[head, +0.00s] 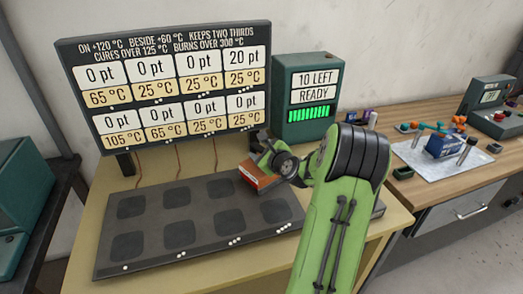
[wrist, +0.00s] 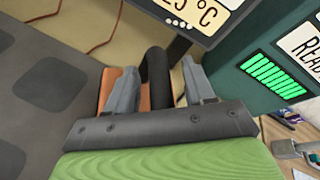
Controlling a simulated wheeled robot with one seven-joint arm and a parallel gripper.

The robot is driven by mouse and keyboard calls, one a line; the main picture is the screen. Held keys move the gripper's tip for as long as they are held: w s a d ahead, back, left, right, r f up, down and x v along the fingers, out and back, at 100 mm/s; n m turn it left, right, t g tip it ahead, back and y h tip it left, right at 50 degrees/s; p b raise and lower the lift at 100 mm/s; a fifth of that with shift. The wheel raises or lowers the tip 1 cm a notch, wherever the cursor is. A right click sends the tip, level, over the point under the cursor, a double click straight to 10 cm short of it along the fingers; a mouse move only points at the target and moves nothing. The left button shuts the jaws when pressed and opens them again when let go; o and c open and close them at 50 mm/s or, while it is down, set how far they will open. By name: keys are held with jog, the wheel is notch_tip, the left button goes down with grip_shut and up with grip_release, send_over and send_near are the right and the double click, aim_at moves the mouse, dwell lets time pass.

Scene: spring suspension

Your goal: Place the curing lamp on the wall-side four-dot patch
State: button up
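The curing lamp, an orange block (head: 260,181) with a dark handle (wrist: 158,75), is over the back right corner of the dark plate (head: 190,262). My gripper (head: 276,160) also shows in the head view. The plate has two rows of dark patches, with dots along its front edge. The wall-side four-dot patch is hidden behind the lamp and gripper. I cannot tell whether the lamp touches the plate.
A display board (head: 170,85) stands behind the plate; its top right cell reads 20 pt, 25 °C. A teal box (head: 307,95) reading "10 LEFT READY" stands close behind my gripper. A wooden bench (head: 430,185) with tools is at the right. The other visible patches are empty.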

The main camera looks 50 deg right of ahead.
jog(key=shift+s+r, duration=0.15)
jog(key=shift+r, duration=0.05)
jog(key=v, duration=1.2)
jog(key=w+a+n+g+y, duration=0.2)
jog(key=a+n+y, duration=0.1)
jog(key=a+n, duration=0.6)
jog(key=w+a+n+g+y, duration=0.2)
jog(key=a+n, duration=0.5)
jog(key=a, duration=0.4)
jog(key=s+a+r+n+g, duration=0.1)
jog(key=s+a+n+g, duration=0.1)
jog(key=s+a+n, duration=0.3)
jog(key=s+a+r+n+g, duration=0.1)
jog(key=s+a+n, duration=0.5)
jog(key=s+n, duration=0.5)
jog(key=shift+s+a+r+n+g, duration=0.25)
jog(key=shift+s+a+n+g, duration=0.15)
jog(key=shift+s, duration=0.15)
jog(key=shift+p, duration=0.3)
